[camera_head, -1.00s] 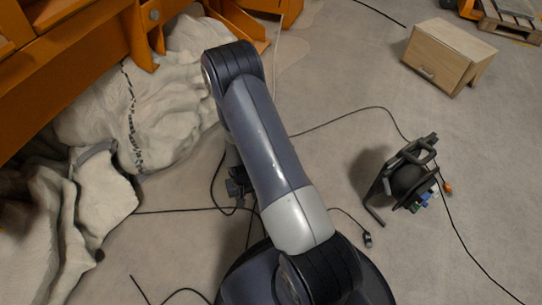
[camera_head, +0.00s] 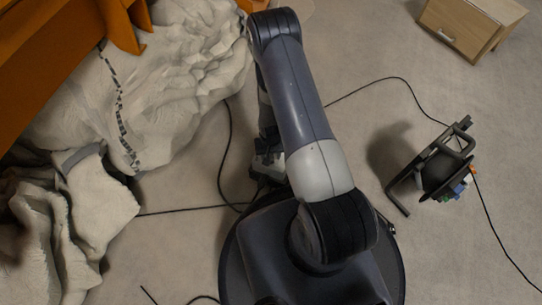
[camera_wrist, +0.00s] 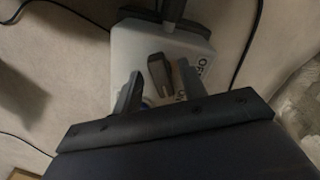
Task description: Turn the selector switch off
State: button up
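The selector switch is a light grey box with a dark knob (camera_wrist: 159,74) and printed lettering, part of which reads "OFF", in the wrist view. My gripper (camera_wrist: 158,74) is open, with its two dark fingers apart on either side of the knob. The knob shows between and just beyond the fingertips; I cannot tell whether they touch it. The lower part of the box is hidden behind my gripper. In the head view, a grey piece at the box's likely place (camera_head: 267,163) shows beside my arm, mostly hidden.
A black cable reel (camera_head: 443,172) stands on the floor at right, with cables trailing from it. A wooden cabinet (camera_head: 465,22) is at top right. A pale rocky sand mass (camera_head: 165,75) and an orange frame (camera_head: 60,50) fill the left. Floor between reel and cabinet is mostly clear.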

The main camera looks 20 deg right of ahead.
jog(key=shift+f, duration=0.1)
jog(key=shift+c, duration=0.3)
grip_shut()
jog(key=shift+n, duration=0.3)
jog(key=n+b, duration=0.2)
jog(key=n, duration=0.3)
jog(key=shift+d, duration=0.15)
jog(key=n+b, duration=0.2)
jog(key=n, duration=0.4)
jog(key=shift+w+d, duration=0.1)
jog(key=shift+n, duration=0.3)
dwell(0.3)
jog(key=shift+o, duration=0.3)
grip_release()
